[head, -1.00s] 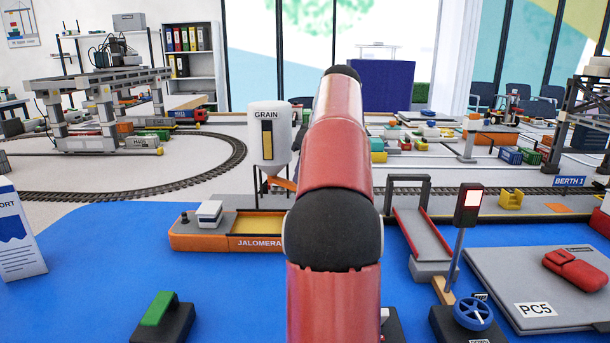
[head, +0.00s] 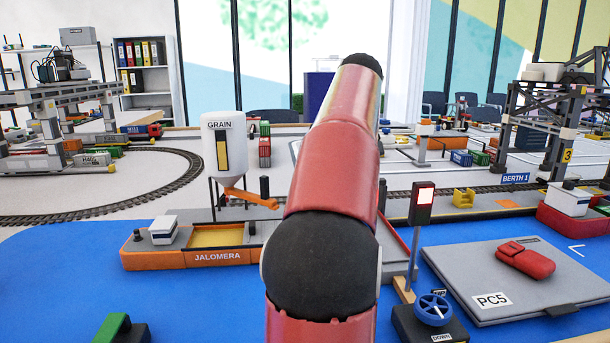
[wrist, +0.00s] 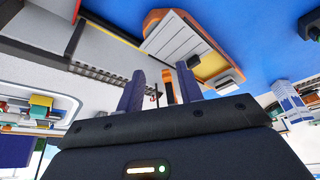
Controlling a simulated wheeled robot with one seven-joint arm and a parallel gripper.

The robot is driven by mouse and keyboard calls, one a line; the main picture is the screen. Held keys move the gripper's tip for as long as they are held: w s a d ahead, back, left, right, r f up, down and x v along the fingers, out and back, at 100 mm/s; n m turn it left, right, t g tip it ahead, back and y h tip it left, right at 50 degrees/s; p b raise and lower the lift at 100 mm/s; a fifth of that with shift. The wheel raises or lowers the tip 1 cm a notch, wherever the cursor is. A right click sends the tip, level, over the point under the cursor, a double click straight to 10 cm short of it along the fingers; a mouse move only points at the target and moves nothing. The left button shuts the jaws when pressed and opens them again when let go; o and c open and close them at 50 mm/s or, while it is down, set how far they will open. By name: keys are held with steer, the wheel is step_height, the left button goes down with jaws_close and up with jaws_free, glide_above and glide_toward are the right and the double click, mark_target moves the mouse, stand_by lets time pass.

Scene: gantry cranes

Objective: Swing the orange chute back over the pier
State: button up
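The orange chute (head: 250,199) hangs under the white GRAIN silo (head: 222,150) in the head view. It slopes down to the right, and its outer end is beside my red arm. The orange barge JALOMERA (head: 185,259) floats in front of the silo. My gripper is hidden behind my arm in the head view. In the wrist view my gripper (wrist: 158,90) is open, with two dark fingers apart. An orange piece that looks like the chute (wrist: 168,87) shows between the fingers; I cannot tell whether they touch it.
A signal post with a red-lit head (head: 422,205) and a blue handwheel (head: 433,309) stand at the front right. A grey slab marked PC5 (head: 490,300) carries a red pouch (head: 525,260). Railway track (head: 90,213) runs behind the silo. Blue water lies open at front left.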

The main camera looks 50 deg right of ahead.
steer(key=shift+w+a+f, duration=0.1)
steer(key=shift+w, duration=0.05)
steer(key=c, duration=0.3)
steer(key=w+a+m+g+b, duration=0.1)
steer(key=a+m, duration=0.1)
steer(key=w+a+f+m+g+h+b, duration=0.1)
steer(key=w, duration=0.1)
steer(key=shift+w+a+f+m+h, duration=0.15)
steer(key=shift+w+a+m+h, duration=0.15)
steer(key=shift+a+m, duration=0.1)
jaws_close()
steer(key=w+a+r+m+h+b, duration=0.3)
steer(key=a+m+h, duration=0.1)
steer(key=a+m, duration=0.25)
steer(key=w+a+r+m+h+b, duration=0.35)
steer(key=a+m, duration=0.25)
steer(key=m, duration=0.2)
steer(key=g+h+b, duration=0.1)
steer(key=b, duration=0.1)
glide_toward(263, 185)
step_height(263, 185, down, 4)
steer(key=shift+w+d+p, duration=0.15)
steer(key=shift+d+p, duration=0.15)
steer(key=shift+d, duration=0.8)
steer(key=shift+w+d+p, duration=0.2)
steer(key=shift+d+p, duration=0.1)
steer(key=shift+d, duration=0.85)
